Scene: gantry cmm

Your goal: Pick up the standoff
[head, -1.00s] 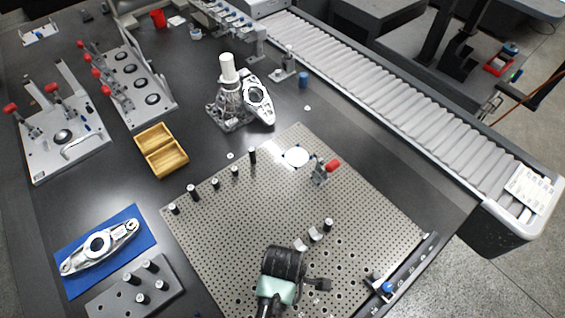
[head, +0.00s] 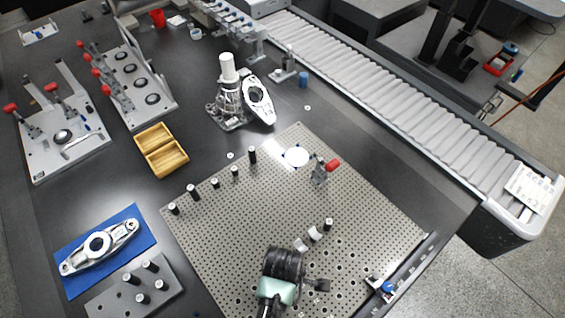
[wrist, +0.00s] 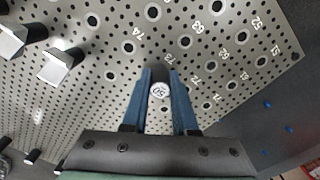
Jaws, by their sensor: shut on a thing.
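A standoff (wrist: 159,90) with a round white, numbered top shows in the wrist view between the two blue fingers of my gripper (wrist: 160,76). The fingers are shut on it. Its lower part is hidden, so I cannot tell whether it touches the perforated plate (wrist: 100,85) below. In the head view my wrist hides the fingertips and the held standoff, over the front part of the plate (head: 260,215). Other dark standoffs with light tops stand on the plate, such as one at its back left edge (head: 252,155) and one at the right (head: 328,224).
Two pale blocks (head: 314,234) stand near my gripper. A red-handled clamp (head: 321,172) stands at the plate's back. A grey block with several standoffs (head: 110,298) and a blue mat (head: 70,273) with a metal part lie left. A wooden box (head: 168,160) and conveyor (head: 390,90) are farther back.

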